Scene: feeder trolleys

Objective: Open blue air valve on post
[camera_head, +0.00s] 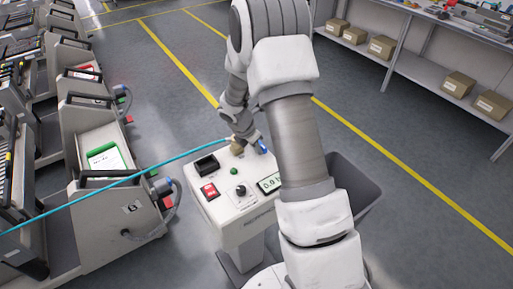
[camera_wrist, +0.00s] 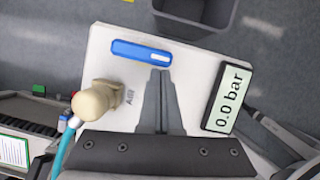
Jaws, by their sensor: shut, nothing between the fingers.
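The post's white top panel (camera_head: 219,195) fills the middle of the wrist view (camera_wrist: 105,45). The blue valve handle (camera_wrist: 135,49) lies across it near the panel's far edge, and also shows as a small blue piece in the head view (camera_head: 263,147). My gripper (camera_wrist: 160,73) is shut and empty, its fingertips pointing at the handle's right part, very close; I cannot tell whether they touch. A beige fitting (camera_wrist: 90,103) with a cyan hose (camera_wrist: 68,145) sits left of my fingers, beside the label "AIR". The display (camera_wrist: 227,98) reads 0.0 bar.
The panel also carries a red switch (camera_head: 209,190), a black knob (camera_head: 240,190) and a green button (camera_head: 234,171). The cyan hose runs left past feeder trolleys (camera_head: 105,165). A grey bin (camera_head: 350,185) stands right of the post. Open floor lies beyond it.

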